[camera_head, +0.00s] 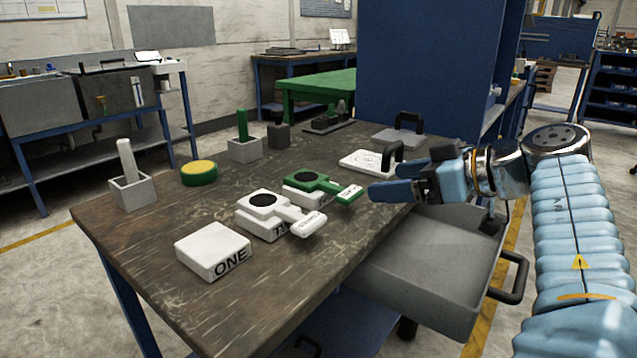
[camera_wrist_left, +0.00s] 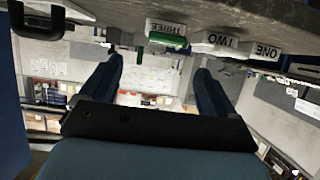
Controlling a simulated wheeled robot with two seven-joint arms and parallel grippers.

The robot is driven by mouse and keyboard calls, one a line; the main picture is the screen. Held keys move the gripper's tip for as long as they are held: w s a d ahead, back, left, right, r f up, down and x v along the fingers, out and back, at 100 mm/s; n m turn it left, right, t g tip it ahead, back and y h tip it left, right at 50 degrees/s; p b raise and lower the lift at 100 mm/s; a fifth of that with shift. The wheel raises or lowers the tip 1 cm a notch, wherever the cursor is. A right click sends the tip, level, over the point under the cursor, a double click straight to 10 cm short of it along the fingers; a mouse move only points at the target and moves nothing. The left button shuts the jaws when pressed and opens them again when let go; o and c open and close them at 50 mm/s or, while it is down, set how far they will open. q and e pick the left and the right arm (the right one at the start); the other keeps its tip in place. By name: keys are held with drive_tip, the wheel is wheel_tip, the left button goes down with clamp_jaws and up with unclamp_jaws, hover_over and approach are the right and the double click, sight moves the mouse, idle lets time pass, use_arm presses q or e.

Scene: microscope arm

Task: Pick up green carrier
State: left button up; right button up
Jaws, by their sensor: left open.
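The green carrier (camera_head: 328,186), a flat paddle with a dark round disc and a labelled handle end, lies on a white block (camera_head: 299,196) on the wooden table. Its handle points right, toward my left gripper (camera_head: 384,190). That gripper is open and empty, just right of the handle end and apart from it. In the left wrist view, the table appears upside down; the green carrier's edge (camera_wrist_left: 167,40) shows at the block marked THREE (camera_wrist_left: 173,28), beyond the spread fingers (camera_wrist_left: 158,68). My right gripper is not in view.
A similar white carrier (camera_head: 296,218) lies on the block left of the green one, and block ONE (camera_head: 213,251) is bare. A yellow-topped green disc (camera_head: 199,172), small holders and a white plate (camera_head: 371,162) stand behind. A grey drawer (camera_head: 428,272) juts out below the table edge.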

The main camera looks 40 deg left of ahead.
sight(337, 187)
use_arm(q)
drive_tip(key=x, duration=0.4)
drive_tip(key=shift+a, duration=0.1)
drive_tip(key=shift+s+x, duration=0.2)
drive_tip(key=shift+x, duration=1.2)
drive_tip(key=shift+s+x, duration=0.25)
drive_tip(key=shift+x, duration=1.1)
drive_tip(key=shift+r, duration=0.15)
drive_tip(key=c, duration=1.1)
